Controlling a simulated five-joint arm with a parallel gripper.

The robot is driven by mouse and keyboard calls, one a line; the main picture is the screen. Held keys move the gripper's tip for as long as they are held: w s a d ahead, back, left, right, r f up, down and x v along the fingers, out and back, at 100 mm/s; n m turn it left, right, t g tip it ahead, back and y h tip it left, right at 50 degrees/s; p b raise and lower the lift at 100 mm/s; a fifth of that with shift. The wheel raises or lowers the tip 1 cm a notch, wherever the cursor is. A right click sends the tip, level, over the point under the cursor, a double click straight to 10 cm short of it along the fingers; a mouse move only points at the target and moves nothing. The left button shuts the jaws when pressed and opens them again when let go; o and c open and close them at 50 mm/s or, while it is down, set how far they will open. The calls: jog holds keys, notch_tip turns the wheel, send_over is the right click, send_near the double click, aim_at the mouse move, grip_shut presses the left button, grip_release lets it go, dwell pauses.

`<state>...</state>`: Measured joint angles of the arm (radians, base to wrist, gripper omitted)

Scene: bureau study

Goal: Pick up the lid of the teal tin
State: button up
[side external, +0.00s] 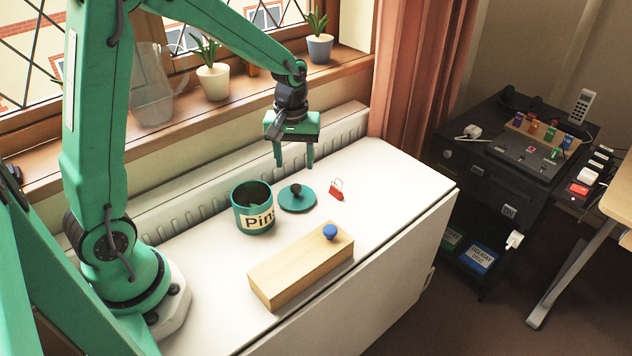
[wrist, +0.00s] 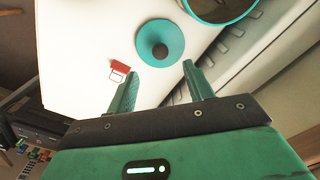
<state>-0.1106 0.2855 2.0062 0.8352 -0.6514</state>
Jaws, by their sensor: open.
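The round teal lid (side external: 298,203) with a dark knob lies flat on the table just right of the tin.
A small red clip (side external: 337,192) lies right of the lid; it also shows in the wrist view (wrist: 119,68). A wooden block (side external: 303,268) with a blue knob (side external: 330,231) sits at the front. A ribbed radiator (side external: 215,196) and windowsill plants stand behind. The right table end is clear.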

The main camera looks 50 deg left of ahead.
aim_at(296, 185)
jog(key=shift+w+a+f, duration=0.1)
jog(key=shift+w+f, duration=0.1)
jog(key=shift+f, duration=0.25)
jog(key=shift+f, duration=1.3)
jog(key=shift+s+f, duration=0.15)
jog(key=shift+f, duration=2.45)
jog(key=c, duration=1.1)
jog(key=shift+o, duration=0.2)
jog(key=shift+r, duration=0.2)
